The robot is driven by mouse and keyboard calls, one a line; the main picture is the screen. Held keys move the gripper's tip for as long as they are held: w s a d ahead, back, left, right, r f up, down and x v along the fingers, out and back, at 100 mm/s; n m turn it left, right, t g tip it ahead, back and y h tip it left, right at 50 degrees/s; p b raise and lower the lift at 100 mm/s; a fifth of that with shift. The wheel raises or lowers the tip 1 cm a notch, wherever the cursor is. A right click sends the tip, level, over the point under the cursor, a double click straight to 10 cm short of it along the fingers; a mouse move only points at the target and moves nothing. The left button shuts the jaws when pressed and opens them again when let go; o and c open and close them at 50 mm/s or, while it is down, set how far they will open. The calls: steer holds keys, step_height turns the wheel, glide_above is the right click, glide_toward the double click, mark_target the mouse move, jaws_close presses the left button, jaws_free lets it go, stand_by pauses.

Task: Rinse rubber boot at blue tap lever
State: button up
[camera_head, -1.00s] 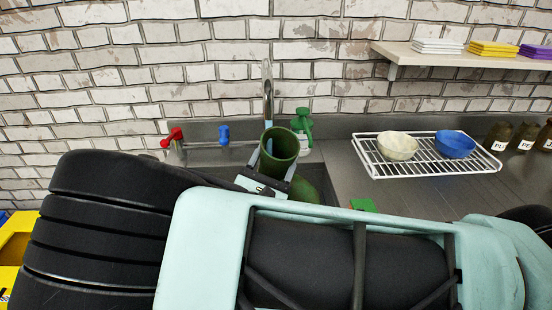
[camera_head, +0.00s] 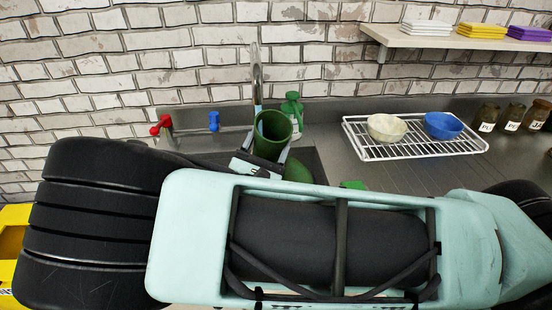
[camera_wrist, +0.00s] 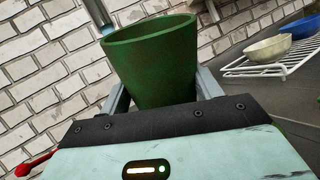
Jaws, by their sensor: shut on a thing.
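The green rubber boot (camera_head: 272,130) is in my gripper (camera_head: 265,160), its open top upward. It stands over the dark sink (camera_head: 316,162), in front of the tall tap spout (camera_head: 256,75). In the wrist view the boot shaft (camera_wrist: 152,62) fills the space between the two fingers of my gripper (camera_wrist: 160,92). The blue tap lever (camera_head: 214,121) is on the back of the sink, left of the boot and apart from it. The boot's lower part is mostly hidden by my arm. No water shows.
A red tap lever (camera_head: 161,124) is left of the blue one. A green bottle (camera_head: 293,108) stands behind the boot. A white wire rack (camera_head: 414,149) with a cream bowl (camera_head: 387,127) and a blue bowl (camera_head: 443,125) stands right. Jars (camera_head: 513,117) and a shelf (camera_head: 470,40) are beyond.

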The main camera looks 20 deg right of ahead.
steer(key=shift+a, duration=0.15)
steer(key=shift+s+a, duration=0.3)
steer(key=shift+a, duration=0.05)
steer(key=shift+w+d+p, duration=0.1)
steer(key=shift+d+p, duration=0.05)
steer(key=shift+p, duration=0.2)
steer(key=shift+w+d, duration=0.2)
steer(key=shift+d, duration=0.15)
